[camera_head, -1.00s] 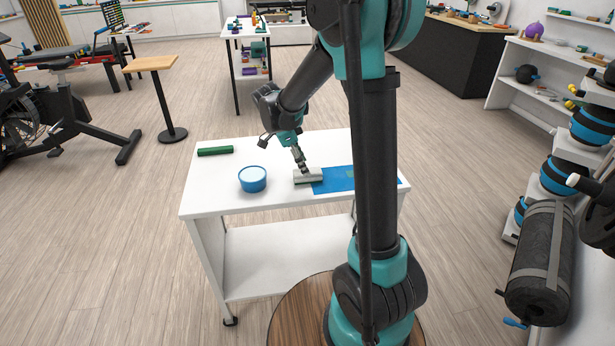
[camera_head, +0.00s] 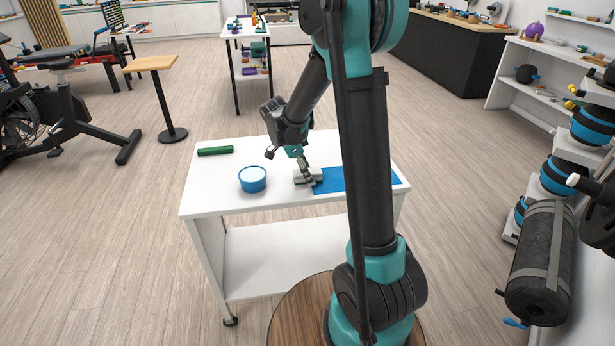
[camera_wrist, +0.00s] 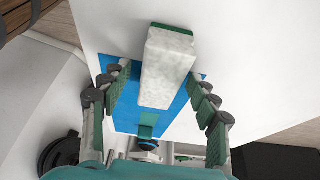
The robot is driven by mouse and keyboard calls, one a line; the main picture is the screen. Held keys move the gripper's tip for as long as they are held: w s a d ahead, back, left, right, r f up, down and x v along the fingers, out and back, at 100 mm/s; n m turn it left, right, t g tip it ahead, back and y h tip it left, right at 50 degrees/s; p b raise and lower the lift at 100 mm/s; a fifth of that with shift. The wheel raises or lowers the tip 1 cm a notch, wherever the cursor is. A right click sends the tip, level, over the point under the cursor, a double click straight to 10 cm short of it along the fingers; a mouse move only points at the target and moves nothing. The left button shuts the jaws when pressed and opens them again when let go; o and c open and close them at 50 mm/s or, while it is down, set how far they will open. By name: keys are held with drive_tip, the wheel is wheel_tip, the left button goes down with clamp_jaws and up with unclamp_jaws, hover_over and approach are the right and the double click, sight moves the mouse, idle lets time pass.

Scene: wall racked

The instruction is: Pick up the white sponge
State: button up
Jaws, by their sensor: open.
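The white sponge (camera_wrist: 168,72), a pale block with a green layer on its far end, stands out in the wrist view between the fingers of my gripper (camera_wrist: 163,92). The fingers are spread to either side of its near part, with visible gaps. In the head view the sponge (camera_head: 302,178) lies on the white table (camera_head: 223,199) at the left end of a blue mat (camera_head: 358,178). My gripper (camera_head: 309,180) is down at the sponge, partly covering it. Whether the fingertips touch the table cannot be told.
A blue bowl (camera_head: 252,180) with a pale inside stands left of the sponge. A dark green bar (camera_head: 215,151) lies at the table's back left. The table's front left is clear. A small wooden-topped stand (camera_head: 150,64) is farther back on the floor.

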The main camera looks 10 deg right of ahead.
drive_tip(key=shift+f, duration=0.1)
drive_tip(key=shift+c, duration=0.3)
drive_tip(key=c, duration=1.2)
wheel_tip(320, 180, up, 20)
drive_tip(key=shift+r, duration=0.25)
